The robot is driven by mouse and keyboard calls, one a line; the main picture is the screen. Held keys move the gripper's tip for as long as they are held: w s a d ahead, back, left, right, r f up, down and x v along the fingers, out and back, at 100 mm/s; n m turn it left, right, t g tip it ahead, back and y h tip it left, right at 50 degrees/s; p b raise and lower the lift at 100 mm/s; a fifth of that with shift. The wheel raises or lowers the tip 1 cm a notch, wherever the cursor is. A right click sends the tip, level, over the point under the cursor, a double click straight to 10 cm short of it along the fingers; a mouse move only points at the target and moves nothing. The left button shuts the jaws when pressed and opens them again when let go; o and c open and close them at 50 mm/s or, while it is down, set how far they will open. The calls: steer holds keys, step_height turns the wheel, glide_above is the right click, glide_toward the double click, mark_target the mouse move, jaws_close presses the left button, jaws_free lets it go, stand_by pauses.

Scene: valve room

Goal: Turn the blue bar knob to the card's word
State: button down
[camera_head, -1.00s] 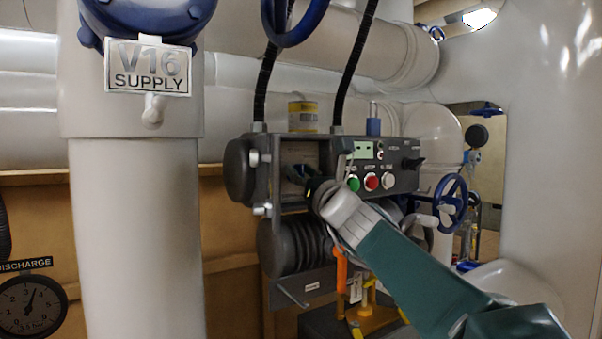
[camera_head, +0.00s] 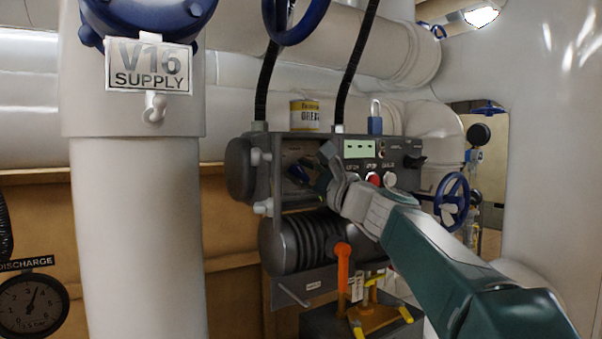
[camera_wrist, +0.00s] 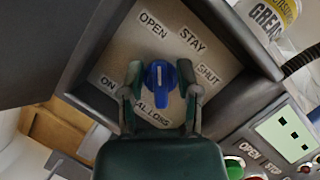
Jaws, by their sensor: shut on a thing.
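The blue bar knob (camera_wrist: 160,80) sits on a pale dial plate (camera_wrist: 190,65) in a recessed dark box. A short white line marks the knob and runs nearly upright in the wrist view. Words around it read OPEN, STAY, SHUT and ON; the lower word is partly covered by my gripper. My gripper (camera_wrist: 161,88) has one finger on each side of the knob and is shut on it. In the head view my gripper (camera_head: 300,174) reaches into the box opening, and the knob is hard to make out. A small white tag (camera_head: 357,290) hangs below; its writing is unreadable.
The control panel (camera_head: 375,155) beside the opening has a display, buttons and a black switch. A grease can (camera_head: 304,115) and a blue padlock (camera_head: 375,124) are on top. The V16 pipe (camera_head: 135,230) stands at left.

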steer(key=shift+a+f+n+g, duration=0.15)
steer(key=shift+n+g, duration=0.4)
steer(key=shift+n, duration=0.45)
steer(key=shift+f+n+g, duration=0.1)
steer(key=shift+n+g, duration=0.45)
steer(key=shift+n, duration=0.45)
steer(key=shift+s, duration=0.1)
steer(key=c, duration=0.7)
jaws_free()
steer(key=v, duration=1.1)
steer(key=shift+s+d+f, duration=0.2)
steer(key=shift+d+f, duration=0.05)
steer(key=shift+d, duration=0.1)
